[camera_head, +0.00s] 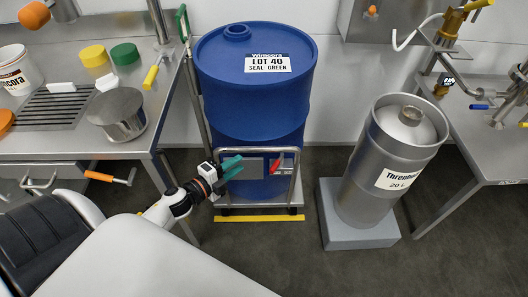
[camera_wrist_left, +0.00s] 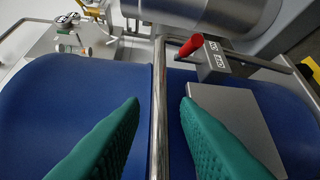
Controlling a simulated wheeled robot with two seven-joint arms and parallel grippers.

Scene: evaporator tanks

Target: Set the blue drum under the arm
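The blue drum (camera_head: 250,100), labelled "LOT 40 SEAL: GREEN", stands upright on a low wheeled trolley (camera_head: 262,210) with a metal rail in front. It fills much of the left wrist view (camera_wrist_left: 40,110). My left gripper (camera_head: 232,166) is at the front of the trolley, left of a red lever (camera_head: 276,167). In the left wrist view its two green fingers (camera_wrist_left: 160,102) are open, one on each side of the metal rail (camera_wrist_left: 158,130), with visible gaps. The red lever (camera_wrist_left: 190,45) sits on a grey box beside the rail. My right gripper is not in view.
A steel keg (camera_head: 370,185) stands on a grey block (camera_head: 360,235) to the right. A steel bench (camera_head: 70,143) with a pot and lids is left; another bench (camera_head: 490,150) with brass fittings is right. A yellow strip (camera_head: 258,218) marks the floor in front.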

